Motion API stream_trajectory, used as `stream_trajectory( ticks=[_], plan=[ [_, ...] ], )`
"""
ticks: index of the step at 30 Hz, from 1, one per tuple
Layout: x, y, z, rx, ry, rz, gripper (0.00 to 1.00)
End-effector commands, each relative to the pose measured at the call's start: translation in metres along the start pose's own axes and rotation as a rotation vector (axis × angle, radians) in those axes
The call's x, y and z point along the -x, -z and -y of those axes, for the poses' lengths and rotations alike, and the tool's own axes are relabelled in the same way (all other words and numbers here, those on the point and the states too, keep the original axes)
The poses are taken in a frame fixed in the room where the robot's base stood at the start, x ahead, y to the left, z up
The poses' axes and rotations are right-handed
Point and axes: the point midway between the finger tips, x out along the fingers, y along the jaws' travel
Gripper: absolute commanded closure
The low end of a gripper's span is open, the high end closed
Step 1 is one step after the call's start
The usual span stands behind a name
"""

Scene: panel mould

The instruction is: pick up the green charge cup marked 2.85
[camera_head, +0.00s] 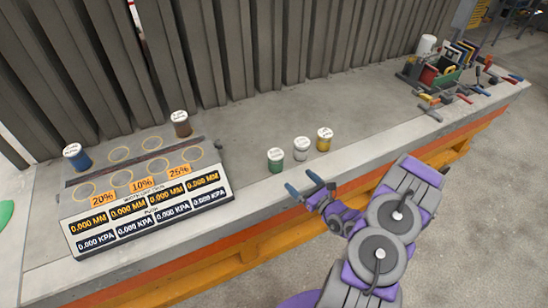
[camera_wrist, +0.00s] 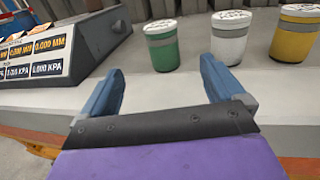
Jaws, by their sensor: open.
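A green cup (camera_head: 275,158) with a white lid stands upright on the grey bench (camera_head: 255,125), leftmost of a row of three. It also shows in the wrist view (camera_wrist: 162,47), beyond my fingers. The lid's marking is too small to read. A white cup (camera_head: 301,148) and a yellow cup (camera_head: 324,139) stand to its right; both show in the wrist view too, the white one (camera_wrist: 229,40) and the yellow one (camera_wrist: 295,35). My gripper (camera_head: 304,189) is open and empty at the bench's front edge, short of the green cup and not touching it.
A sloped readout panel (camera_head: 150,212) with ringed spots behind it stands at left. A blue cup (camera_head: 78,159) and a brown cup (camera_head: 182,127) stand there. Corrugated grey sheeting (camera_head: 240,50) rises behind the bench.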

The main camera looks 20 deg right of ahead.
Motion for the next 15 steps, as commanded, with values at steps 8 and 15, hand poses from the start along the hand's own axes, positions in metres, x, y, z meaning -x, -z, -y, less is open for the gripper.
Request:
stream_trajectory(
  ticks=[8,15],
  plan=[
    [-0.034,0.006,0.002,-0.001,0.008,-0.006,0.04],
    [-0.082,0.005,0.004,0.001,0.008,-0.002,0.04]
  ],
)
